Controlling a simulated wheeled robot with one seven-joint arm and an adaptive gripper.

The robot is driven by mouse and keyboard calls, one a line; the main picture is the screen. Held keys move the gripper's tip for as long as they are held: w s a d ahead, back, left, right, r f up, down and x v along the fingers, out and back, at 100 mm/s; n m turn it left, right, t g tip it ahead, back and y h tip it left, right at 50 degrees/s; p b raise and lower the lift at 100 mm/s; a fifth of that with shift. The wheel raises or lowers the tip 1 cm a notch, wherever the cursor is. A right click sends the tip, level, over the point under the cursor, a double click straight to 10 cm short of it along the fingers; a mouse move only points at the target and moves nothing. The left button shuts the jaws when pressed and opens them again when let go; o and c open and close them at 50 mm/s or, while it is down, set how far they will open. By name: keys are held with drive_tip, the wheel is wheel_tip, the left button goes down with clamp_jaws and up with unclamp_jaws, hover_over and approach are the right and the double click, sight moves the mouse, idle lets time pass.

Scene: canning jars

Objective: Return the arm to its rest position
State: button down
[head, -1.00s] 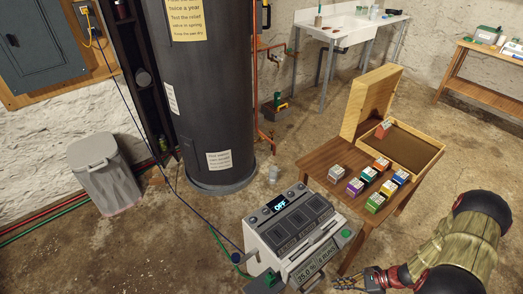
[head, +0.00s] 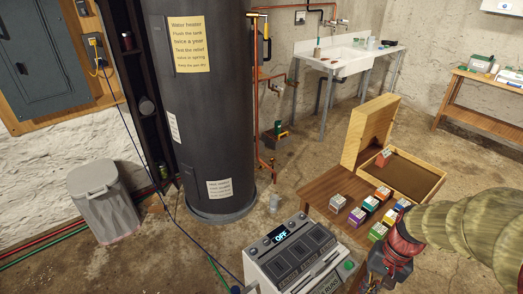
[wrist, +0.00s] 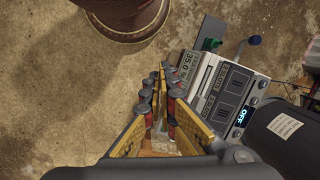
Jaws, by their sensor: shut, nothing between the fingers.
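My arm comes in from the right edge of the head view, bent, with my gripper (head: 385,283) hanging down at the bottom right. It is in front of the small wooden table and to the right of the grey machine; its fingertips are cut off or hard to make out there. In the wrist view my gripper (wrist: 160,75) has its fingers close together with nothing held, above bare concrete floor. The grey machine (wrist: 225,95) with its "OFF" display lies just right of the fingers in that view.
The grey machine (head: 300,255) stands at the bottom centre. The wooden table (head: 318,190) holds several coloured boxes and an open wooden case (head: 425,187), partly behind my arm. A water heater (head: 205,110), grey bin (head: 103,200) and sink (head: 345,62) stand farther back. Floor between is mostly clear.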

drive_tip(key=s+a+r+n+t, duration=0.1)
drive_tip(key=a+r+n+t, duration=0.1)
drive_tip(key=r, duration=0.4)
drive_tip(key=s+a+r+n+t+h, duration=0.1)
drive_tip(key=s+a+r+n+t, duration=0.1)
drive_tip(key=r, duration=0.5)
drive_tip(key=s+a+r+n+t+h, duration=0.1)
drive_tip(key=a+r+n+t, duration=0.1)
drive_tip(key=a+r, duration=0.2)
wheel_tip(320, 180, up, 2)
drive_tip(key=shift+s+a+r+t, duration=0.2)
drive_tip(key=shift+s+a+t, duration=0.1)
drive_tip(key=shift+a+t, duration=0.1)
